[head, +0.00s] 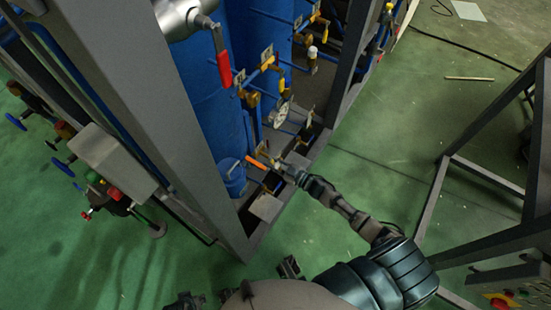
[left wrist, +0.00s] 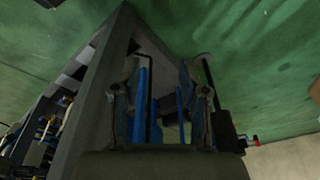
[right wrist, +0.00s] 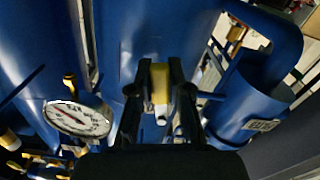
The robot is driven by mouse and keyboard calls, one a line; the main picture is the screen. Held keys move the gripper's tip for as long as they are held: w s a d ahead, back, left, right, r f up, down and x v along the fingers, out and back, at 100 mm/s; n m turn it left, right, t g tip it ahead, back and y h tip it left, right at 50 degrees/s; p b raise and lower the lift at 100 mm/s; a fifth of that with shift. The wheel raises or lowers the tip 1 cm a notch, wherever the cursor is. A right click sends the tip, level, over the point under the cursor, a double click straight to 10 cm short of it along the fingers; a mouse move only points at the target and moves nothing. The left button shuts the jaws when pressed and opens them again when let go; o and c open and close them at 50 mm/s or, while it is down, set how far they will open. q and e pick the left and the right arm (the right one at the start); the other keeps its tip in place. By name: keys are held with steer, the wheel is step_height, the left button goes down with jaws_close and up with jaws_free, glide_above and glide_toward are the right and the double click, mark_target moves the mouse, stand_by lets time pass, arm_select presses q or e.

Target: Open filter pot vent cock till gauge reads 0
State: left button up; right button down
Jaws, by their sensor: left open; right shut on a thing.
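My right gripper (head: 274,166) reaches into the lower part of the rig in the head view, beside an orange-yellow handle (head: 257,161). In the right wrist view my right gripper (right wrist: 160,95) is shut on a yellow handle (right wrist: 159,78) with a pale tip, in front of a blue vessel. A round white gauge (right wrist: 78,118) is left of the gripper there; its needle shows, but I cannot read the value. It also shows in the head view as a pale dial (head: 281,112). My left gripper (left wrist: 160,90) is open and empty in the left wrist view, with the rig's frame beyond it.
Grey frame posts (head: 150,110) stand left of the right arm. Several valves and a red lever (head: 224,69) are on the blue vessels (head: 199,80). Another dark frame (head: 480,172) stands at the right. Green floor (head: 400,130) between the frames is clear.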

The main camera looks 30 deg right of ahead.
arm_select(q)
steer(key=shift+s+p+x, duration=0.15)
steer(key=shift+p+x, duration=0.2)
steer(key=shift+x, duration=0.9)
steer(key=shift+s+p+x, duration=0.15)
steer(key=shift+p+x, duration=0.15)
steer(key=shift+x, duration=0.95)
arm_select(e)
steer(key=shift+s+a+m, duration=0.15)
steer(key=shift+a+m, duration=0.2)
steer(key=shift+m, duration=0.45)
steer(key=shift+s+a+m, duration=0.15)
steer(key=shift+a+m, duration=0.15)
steer(key=shift+m, duration=0.5)
arm_select(q)
steer(key=shift+d, duration=0.1)
arm_select(e)
steer(key=c, duration=1.1)
jaws_free()
steer(key=v, duration=1.2)
steer(key=shift+f, duration=0.15)
